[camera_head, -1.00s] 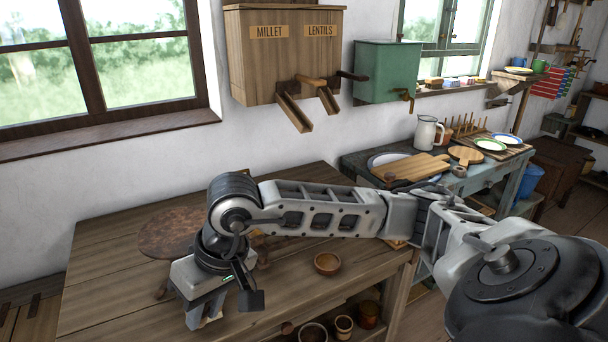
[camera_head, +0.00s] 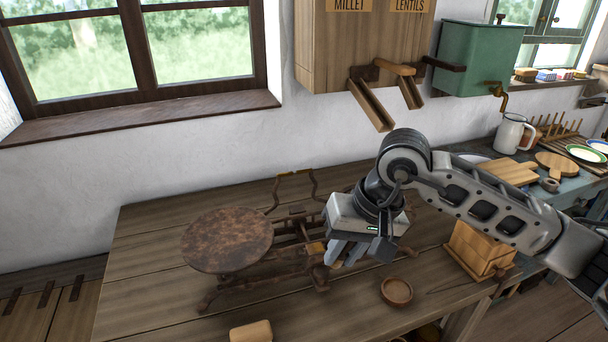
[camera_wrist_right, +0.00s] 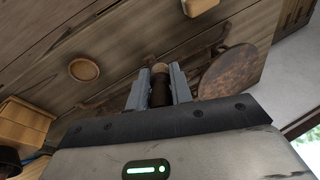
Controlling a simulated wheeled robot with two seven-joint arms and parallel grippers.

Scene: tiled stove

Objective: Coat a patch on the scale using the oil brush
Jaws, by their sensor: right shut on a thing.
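The scale has a rusty round pan (camera_head: 228,240) and a dark iron beam and frame (camera_head: 290,235), standing on the wooden table. The pan also shows in the right wrist view (camera_wrist_right: 228,72), right of the fingers. My right gripper (camera_head: 346,252) points down beside the right end of the scale, apart from the pan. In the right wrist view its fingers (camera_wrist_right: 158,88) are shut on a dark brown, rounded piece with a paler end (camera_wrist_right: 160,70), which looks like the oil brush; its bristles are not discernible. In the head view the held piece is hidden. My left gripper is not in view.
A small wooden bowl (camera_head: 397,292) stands right of the gripper, and a wooden block (camera_head: 251,331) lies at the front edge. A wooden box (camera_head: 478,250) stands at the right end. Grain chutes (camera_head: 370,105) hang above the back. The table's left part is clear.

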